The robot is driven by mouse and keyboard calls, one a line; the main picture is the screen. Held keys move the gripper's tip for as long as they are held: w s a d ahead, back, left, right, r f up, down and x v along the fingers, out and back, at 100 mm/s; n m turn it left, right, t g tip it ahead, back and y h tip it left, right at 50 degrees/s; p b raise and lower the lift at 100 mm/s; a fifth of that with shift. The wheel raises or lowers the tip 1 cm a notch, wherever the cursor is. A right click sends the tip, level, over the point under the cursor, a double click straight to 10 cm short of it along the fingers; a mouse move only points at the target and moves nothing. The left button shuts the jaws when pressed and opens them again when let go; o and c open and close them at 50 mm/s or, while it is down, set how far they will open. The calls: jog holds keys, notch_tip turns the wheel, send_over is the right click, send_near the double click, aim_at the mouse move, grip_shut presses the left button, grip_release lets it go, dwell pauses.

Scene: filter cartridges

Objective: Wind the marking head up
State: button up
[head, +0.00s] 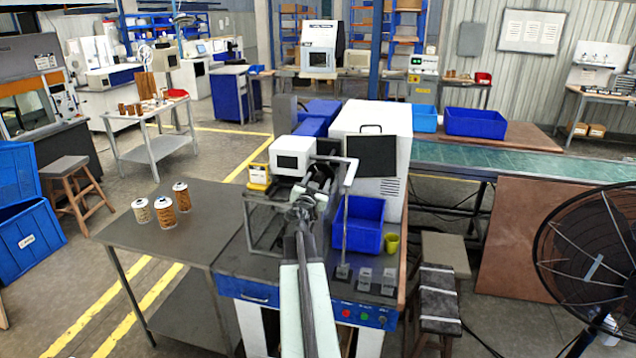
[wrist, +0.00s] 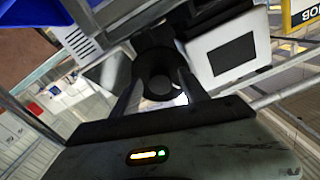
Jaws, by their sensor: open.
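The marking machine stands on the blue-fronted bench, with a white unit (head: 293,155) that has a dark screen. This unit also shows in the wrist view (wrist: 222,45). Dark parts of the marking head (head: 325,172) sit just right of it, partly hidden by my arm. My gripper (head: 306,203) is in front of these parts. In the wrist view my gripper (wrist: 160,82) is open, with its fingers on either side of a dark round knob (wrist: 154,58). I cannot tell whether the fingers touch it.
Three filter cartridges (head: 165,213) stand on the grey side table (head: 205,205). A yellow job sign (head: 258,176) stands at left. A large black fan (head: 590,250) is at far right.

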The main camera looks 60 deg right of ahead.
grip_shut()
jog(key=shift+n, duration=0.3)
